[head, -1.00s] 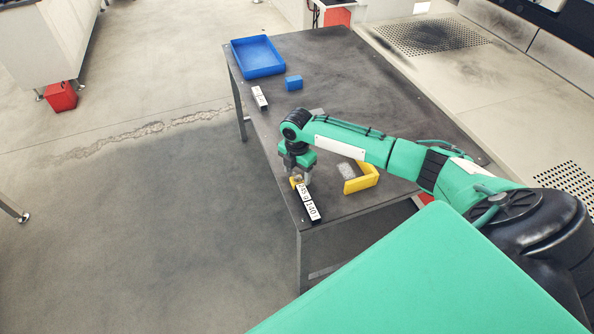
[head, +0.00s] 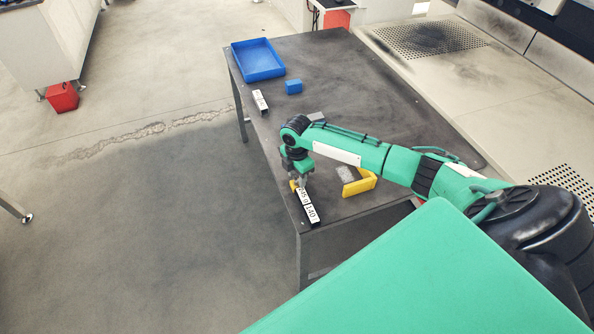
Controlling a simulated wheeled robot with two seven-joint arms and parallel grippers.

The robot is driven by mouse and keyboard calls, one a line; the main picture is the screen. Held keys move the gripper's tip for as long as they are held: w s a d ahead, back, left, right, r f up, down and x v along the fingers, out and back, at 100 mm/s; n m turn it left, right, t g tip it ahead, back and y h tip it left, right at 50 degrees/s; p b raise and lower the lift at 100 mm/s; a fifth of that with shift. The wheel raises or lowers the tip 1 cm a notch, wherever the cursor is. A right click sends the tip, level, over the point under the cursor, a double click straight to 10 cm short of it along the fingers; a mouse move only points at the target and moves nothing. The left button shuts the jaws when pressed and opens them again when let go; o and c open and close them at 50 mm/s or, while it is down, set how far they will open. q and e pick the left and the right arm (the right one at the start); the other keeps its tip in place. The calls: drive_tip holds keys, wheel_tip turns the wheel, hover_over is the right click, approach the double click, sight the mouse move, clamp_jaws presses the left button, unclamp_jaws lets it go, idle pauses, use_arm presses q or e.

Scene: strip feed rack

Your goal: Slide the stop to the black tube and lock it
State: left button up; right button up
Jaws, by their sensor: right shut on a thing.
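My right gripper (head: 299,179) points down at the near left edge of the table. It is shut on a small part that its fingers mostly hide; from its place this looks like the stop. A bit of yellow (head: 293,185) shows just left of the fingertips. A dark bar with white labels (head: 309,206), one reading 140, runs from the fingers toward the near table corner. Another short dark piece with a white label (head: 260,101) lies farther back along the left edge. I cannot tell which piece is the black tube, nor whether any lock is closed. My left gripper is out of view.
A yellow angled bracket (head: 363,186) with a grey patterned piece (head: 346,174) stands right of the gripper. A blue tray (head: 257,60) and blue block (head: 293,87) are at the back of the dark table (head: 365,85). The table's right half is clear.

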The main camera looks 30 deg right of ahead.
drive_tip(key=m+p, duration=0.3)
drive_tip(key=shift+r+m+p, duration=0.25)
drive_tip(key=shift+m+p, duration=0.05)
drive_tip(key=shift+m, duration=0.1)
drive_tip(key=m+p, duration=0.2)
drive_tip(key=shift+m, duration=0.4)
drive_tip(key=m+p, duration=0.5)
drive_tip(key=m, duration=0.1)
drive_tip(key=shift+a, duration=0.1)
drive_tip(key=m+p, duration=0.2)
drive_tip(key=m, duration=0.1)
drive_tip(key=shift+f+m, duration=0.1)
drive_tip(key=shift+m, duration=0.3)
drive_tip(key=shift+f+m+p, duration=0.1)
drive_tip(key=shift+m+p, duration=0.9)
drive_tip(key=shift+m, duration=0.9)
drive_tip(key=o, duration=1)
